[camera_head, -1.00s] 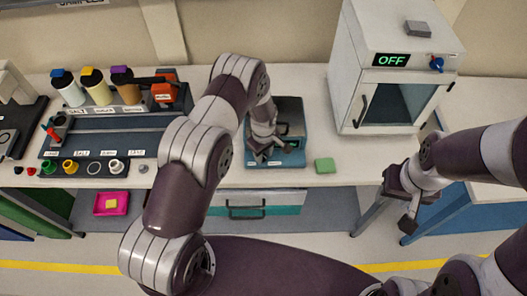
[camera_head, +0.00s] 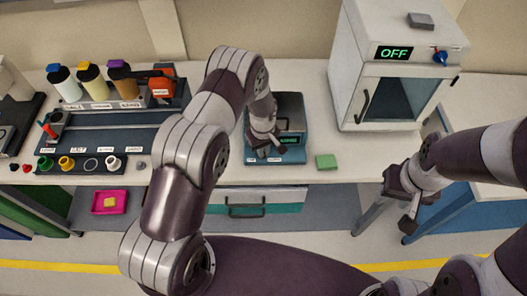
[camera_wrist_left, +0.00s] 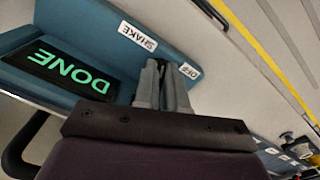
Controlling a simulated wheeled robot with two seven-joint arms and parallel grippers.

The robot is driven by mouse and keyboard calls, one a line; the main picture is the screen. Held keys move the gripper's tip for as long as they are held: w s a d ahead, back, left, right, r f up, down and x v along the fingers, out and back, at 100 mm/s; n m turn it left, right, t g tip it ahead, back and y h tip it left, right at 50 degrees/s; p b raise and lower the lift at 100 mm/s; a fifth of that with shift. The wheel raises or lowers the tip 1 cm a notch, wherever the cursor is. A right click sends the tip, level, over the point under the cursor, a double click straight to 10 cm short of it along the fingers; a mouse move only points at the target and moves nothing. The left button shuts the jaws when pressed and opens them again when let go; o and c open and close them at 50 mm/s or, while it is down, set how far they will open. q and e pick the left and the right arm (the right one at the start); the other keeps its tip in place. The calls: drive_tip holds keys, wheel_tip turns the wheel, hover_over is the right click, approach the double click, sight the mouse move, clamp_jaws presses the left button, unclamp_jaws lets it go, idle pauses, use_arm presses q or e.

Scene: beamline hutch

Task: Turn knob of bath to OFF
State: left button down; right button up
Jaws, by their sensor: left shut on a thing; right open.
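The bath (camera_head: 261,157) is a blue-teal box at the middle of the bench, with a small display (camera_head: 289,140) lit green. In the left wrist view the display (camera_wrist_left: 70,73) reads DONE, and the panel carries a SHAKE label (camera_wrist_left: 138,36) and an OFF label (camera_wrist_left: 189,71). My left gripper (camera_head: 268,152) is at the bath's front. In the wrist view its fingers (camera_wrist_left: 163,80) are shut beside the OFF label; the knob between them is hidden. My right gripper (camera_head: 405,210) is open and empty, in front of the bench at the right.
A white oven (camera_head: 390,65) with an OFF display and a blue knob stands right of the bath. A green block (camera_head: 326,162) lies at the bench edge. Bottles (camera_head: 92,82) stand in a rack at the left. A pink tray (camera_head: 109,202) is below.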

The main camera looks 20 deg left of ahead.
use_arm(q)
drive_tip(key=m+b, duration=0.2)
drive_tip(key=m, duration=0.1)
drive_tip(key=shift+a+f+m, duration=0.1)
drive_tip(key=shift+m, duration=0.3)
drive_tip(key=m+b, duration=0.2)
drive_tip(key=m, duration=0.1)
drive_tip(key=shift+a+m, duration=0.15)
drive_tip(key=shift+m, duration=0.15)
drive_tip(key=m+b, duration=0.1)
drive_tip(key=m, duration=0.2)
drive_tip(key=shift+a, duration=0.1)
drive_tip(key=shift+a+r+m+b, duration=0.15)
drive_tip(key=shift+m+b, duration=0.4)
drive_tip(key=shift+m, duration=0.65)
drive_tip(key=shift+r, duration=0.1)
drive_tip(key=c, duration=1.2)
unclamp_jaws()
wheel_tip(320, 180, up, 12)
drive_tip(key=b, duration=0.3)
drive_tip(key=shift+r, duration=0.25)
